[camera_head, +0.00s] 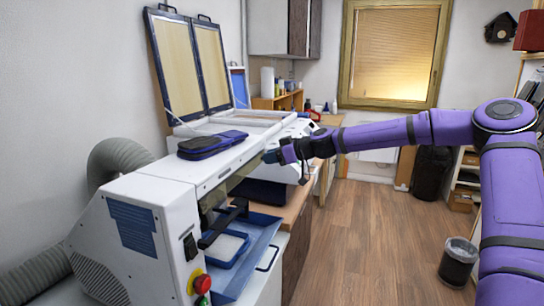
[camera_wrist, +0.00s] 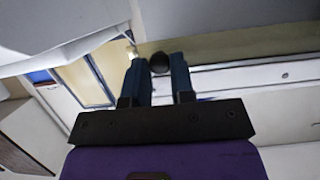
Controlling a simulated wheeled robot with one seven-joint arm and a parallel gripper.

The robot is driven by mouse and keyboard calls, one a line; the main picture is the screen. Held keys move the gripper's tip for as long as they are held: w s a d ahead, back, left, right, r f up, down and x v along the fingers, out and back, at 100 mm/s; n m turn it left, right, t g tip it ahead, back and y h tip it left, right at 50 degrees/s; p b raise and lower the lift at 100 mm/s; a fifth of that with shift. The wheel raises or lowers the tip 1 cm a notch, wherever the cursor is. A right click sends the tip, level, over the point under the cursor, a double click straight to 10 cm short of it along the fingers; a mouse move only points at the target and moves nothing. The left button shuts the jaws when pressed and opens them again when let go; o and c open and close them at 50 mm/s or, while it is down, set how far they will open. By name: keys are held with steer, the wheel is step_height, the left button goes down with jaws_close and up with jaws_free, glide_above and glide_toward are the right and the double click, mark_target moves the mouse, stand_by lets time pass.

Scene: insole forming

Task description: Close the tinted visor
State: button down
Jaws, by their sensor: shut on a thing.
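The tinted visor shows as a narrow olive-tan strip (camera_head: 238,178) under the front edge of the long white machine's top (camera_head: 225,162). In the wrist view the olive strip (camera_wrist: 235,42) runs sideways beyond my fingers. A round black knob (camera_wrist: 160,63) sits between the two blue fingertips of my gripper (camera_wrist: 158,68), and my gripper is shut on it. In the head view my gripper (camera_head: 272,156) is at the far right end of the strip, beside the machine's front edge. The knob is hidden there, and most of the visor's face cannot be made out.
A blue tray (camera_head: 262,240) and a black arm-like part (camera_head: 222,226) are under the machine's near opening. A dark case (camera_head: 212,144) lies on top. Two framed panels (camera_head: 190,60) stand raised behind. The floor (camera_head: 375,230) to the right is clear, with a bin (camera_head: 457,262) farther right.

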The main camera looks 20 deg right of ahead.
steer(key=shift+f+t+y, duration=0.25)
steer(key=shift+t+y, duration=0.15)
steer(key=shift+w+a+f+y, duration=0.1)
steer(key=shift+y, duration=0.3)
steer(key=c, duration=1)
jaws_free()
steer(key=v, duration=1)
steer(key=shift+s+d, duration=0.2)
steer(key=shift+s, duration=0.1)
steer(key=shift+a, duration=0.1)
